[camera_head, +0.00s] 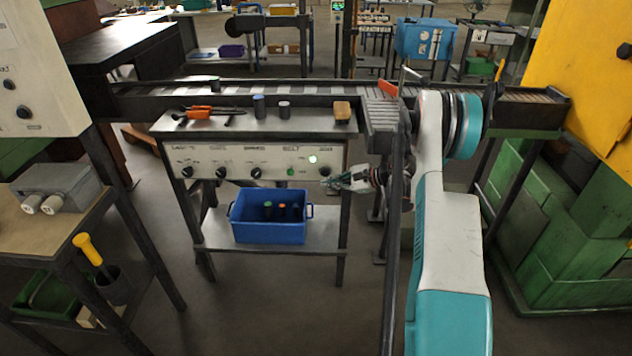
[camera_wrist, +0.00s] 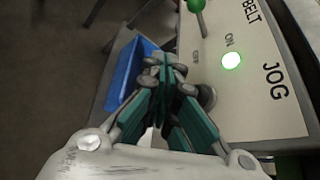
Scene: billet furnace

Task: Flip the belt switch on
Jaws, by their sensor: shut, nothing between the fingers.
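The control panel (camera_head: 260,160) is a white sloped face under the conveyor. The belt switch (camera_head: 291,171) is a small green-tipped lever below the BELT label, about level with the lower of two small labels. It also shows at the top edge of the wrist view (camera_wrist: 197,6), partly cut off. A green lamp (camera_head: 313,159) beside the ON label is lit; it is bright in the wrist view too (camera_wrist: 231,61). My gripper (camera_head: 332,183) is shut and empty, just in front of the panel's lower right, close to the dark JOG knob (camera_wrist: 207,97) and apart from the switch.
Several dark knobs (camera_head: 254,172) line the panel's left. A blue bin (camera_head: 268,222) stands on the shelf below. The conveyor (camera_head: 330,92) runs behind. Open space lies in front of the panel.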

